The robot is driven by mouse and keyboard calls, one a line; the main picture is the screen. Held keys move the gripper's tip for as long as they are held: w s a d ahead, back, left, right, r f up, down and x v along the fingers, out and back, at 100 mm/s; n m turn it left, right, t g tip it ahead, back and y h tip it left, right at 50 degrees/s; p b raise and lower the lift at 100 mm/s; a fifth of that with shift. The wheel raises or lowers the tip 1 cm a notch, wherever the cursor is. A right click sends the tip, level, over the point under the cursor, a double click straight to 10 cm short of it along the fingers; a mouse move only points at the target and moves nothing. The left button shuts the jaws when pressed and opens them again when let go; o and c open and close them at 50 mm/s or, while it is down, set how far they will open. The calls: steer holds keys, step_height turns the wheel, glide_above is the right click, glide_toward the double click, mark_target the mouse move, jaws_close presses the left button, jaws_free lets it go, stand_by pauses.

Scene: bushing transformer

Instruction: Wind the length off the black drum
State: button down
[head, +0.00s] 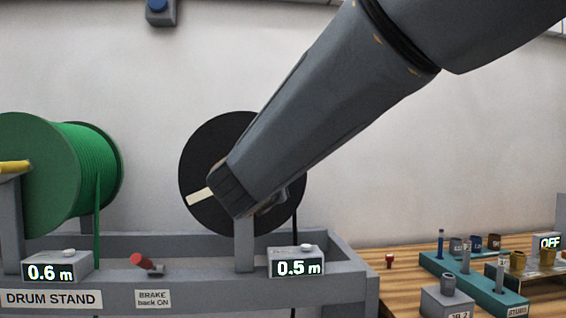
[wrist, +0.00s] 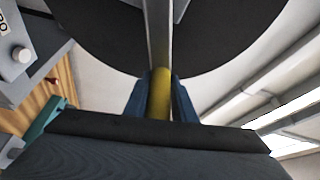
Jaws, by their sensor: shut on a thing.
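The black drum (head: 207,143) stands upright on the drum stand in the middle of the head view, partly hidden behind my arm. A pale strip (head: 200,197) shows on its face. A dark length hangs down at the drum's right side. The counter (head: 297,265) in front of it reads 0.5 m. In the wrist view, my gripper (wrist: 160,98) has its two blue fingers on either side of a yellow handle (wrist: 159,103), shut on it. The black drum face (wrist: 220,35) lies just beyond. In the head view my arm hides the handle and fingertips.
A green drum (head: 85,170) with a yellow handle (head: 14,167) stands at the left; its counter (head: 58,268) reads 0.6 m. A red brake lever (head: 141,261) sits on the stand's front rail. A wooden bench (head: 400,285) with teal racks and small parts is at the right.

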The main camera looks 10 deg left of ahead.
steer(key=shift+d+f+m, duration=0.1)
steer(key=shift+f+m, duration=0.3)
steer(key=shift+f, duration=0.1)
steer(key=c, duration=1.6)
jaws_free()
steer(key=shift+o, duration=0.2)
steer(key=s+b, duration=0.1)
steer(key=s, duration=0.6)
steer(key=shift+s+a+f+b, duration=0.2)
steer(key=shift+s+a+b, duration=0.05)
steer(key=shift+s+b, duration=0.1)
